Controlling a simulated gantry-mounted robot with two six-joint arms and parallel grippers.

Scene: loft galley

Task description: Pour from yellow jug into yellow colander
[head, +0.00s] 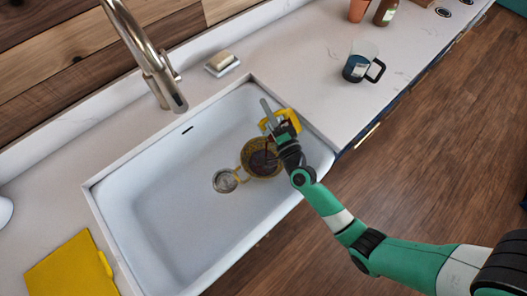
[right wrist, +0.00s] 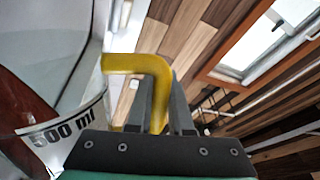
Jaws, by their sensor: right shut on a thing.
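The yellow jug (head: 292,117) is tilted above the sink's right end. My right gripper (head: 277,127) is shut on its yellow handle (right wrist: 150,64). In the right wrist view, the jug's clear wall (right wrist: 84,108) carries a "500 ml" mark, with red-brown liquid inside. A dark red stream runs down from the jug towards the yellow colander (head: 246,152). The colander sits in the sink just below and left of the jug, with dark red contents inside. Part of its right side is hidden by my gripper and arm. My left gripper is not in view.
The white sink (head: 165,215) has a round drain (head: 224,181) left of the colander. A tap (head: 160,75) hangs over its back edge. A soap dish (head: 221,64), a dark-filled pitcher (head: 361,64) and a yellow board (head: 72,270) stand or lie on the counter.

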